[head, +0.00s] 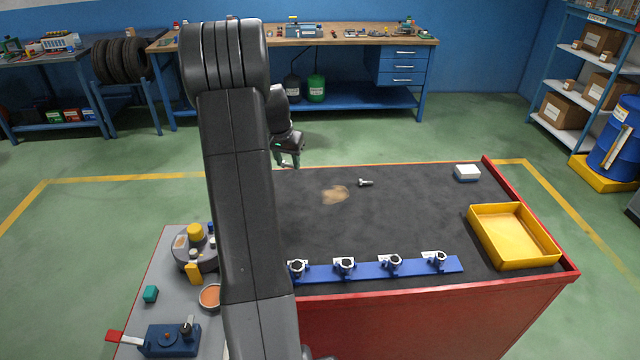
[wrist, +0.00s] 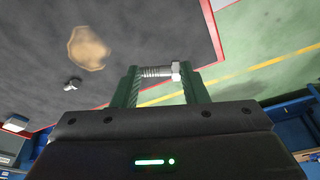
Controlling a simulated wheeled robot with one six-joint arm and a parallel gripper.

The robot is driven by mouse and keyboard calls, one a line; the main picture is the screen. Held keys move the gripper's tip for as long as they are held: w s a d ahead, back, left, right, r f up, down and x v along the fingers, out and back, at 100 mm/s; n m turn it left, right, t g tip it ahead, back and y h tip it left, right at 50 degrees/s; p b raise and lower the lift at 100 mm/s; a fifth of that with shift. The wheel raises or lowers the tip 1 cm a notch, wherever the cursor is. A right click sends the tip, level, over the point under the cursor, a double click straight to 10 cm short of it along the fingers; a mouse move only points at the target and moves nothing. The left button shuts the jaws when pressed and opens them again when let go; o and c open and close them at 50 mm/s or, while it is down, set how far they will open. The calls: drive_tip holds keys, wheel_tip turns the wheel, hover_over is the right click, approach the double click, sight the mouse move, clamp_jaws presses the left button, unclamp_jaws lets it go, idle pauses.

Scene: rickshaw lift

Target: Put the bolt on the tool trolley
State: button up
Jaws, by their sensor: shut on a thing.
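My gripper (head: 288,160) is shut on a silver bolt (wrist: 158,72), which lies crosswise between the two fingertips with its hex head at the right in the wrist view. In the head view the held bolt is too small to make out clearly. The tool trolley (head: 420,215) has a dark top with a red rim. My gripper is raised near its far left edge, and the bolt does not touch the top. A second small silver bolt-like piece (head: 366,182) lies on the top; it also shows in the wrist view (wrist: 72,84).
A grey side surface (head: 165,275) holds small parts. The middle of the top is mostly clear.

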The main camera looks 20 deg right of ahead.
hover_over(291, 192)
drive_tip(key=f, duration=0.3)
drive_tip(key=s+f+p, duration=0.1)
drive_tip(key=shift+a+f, duration=0.25)
drive_tip(key=shift+a, duration=0.1)
drive_tip(key=shift+f+p, duration=0.35)
drive_tip(key=shift+f, duration=1.85)
drive_tip(key=shift+f, duration=0.2)
drive_tip(key=o, duration=1)
drive_tip(key=shift+r, duration=0.1)
drive_tip(key=shift+c, duration=0.2)
drive_tip(key=b+v, duration=0.2)
drive_tip(key=v, duration=1)
drive_tip(key=shift+r, duration=0.1)
